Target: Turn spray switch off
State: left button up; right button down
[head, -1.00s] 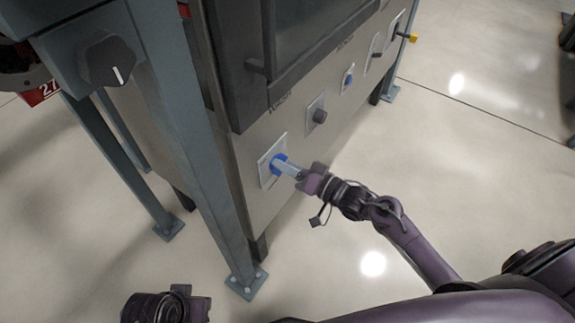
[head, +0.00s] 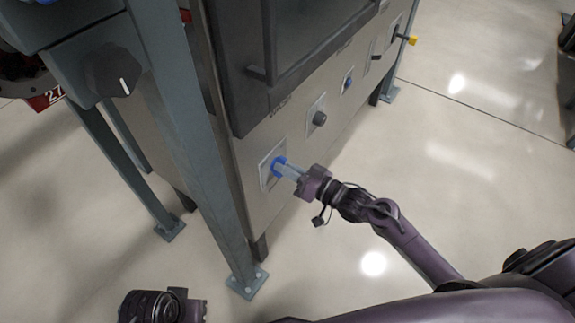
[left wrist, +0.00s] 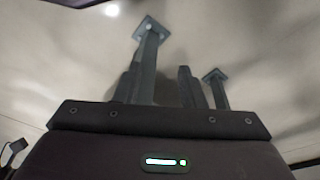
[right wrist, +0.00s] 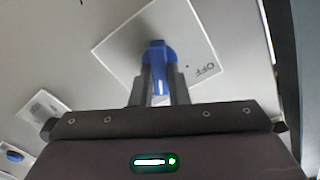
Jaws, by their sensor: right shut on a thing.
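The switch with a blue knob (head: 279,161) sits on a pale plate low on the machine's front panel. In the right wrist view the knob (right wrist: 158,55) has a white line pointing down toward my gripper, and the plate reads OFF at its right. My right gripper (head: 289,170) is shut on the blue knob, one finger on each side; the fingers also show in the right wrist view (right wrist: 161,88). My left gripper (left wrist: 163,88) looks open and empty in its wrist view; in the head view only its wrist shows at the bottom left, fingertips hidden.
A black knob (head: 319,118), a smaller blue knob (head: 347,83) and a yellow-ended switch (head: 411,40) line the panel further right. A grey frame post (head: 190,150) stands left of the switch. A large black dial (head: 112,72) is at upper left. Floor on the right is clear.

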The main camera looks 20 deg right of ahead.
pick_arm(q)
jog(key=shift+a+f+g+p, duration=0.5)
jog(key=shift+a+f+p, duration=0.35)
jog(key=shift+p, duration=0.1)
pick_arm(e)
jog(key=n, duration=1.4)
jog(key=shift+s+a+n, duration=0.2)
jog(key=shift+a+n, duration=0.05)
jog(key=shift+n, duration=0.05)
pick_arm(q)
jog(key=shift+s+f, duration=0.1)
jog(key=shift+s, duration=0.05)
pick_arm(e)
jog(key=c, duration=1.4)
grip_release()
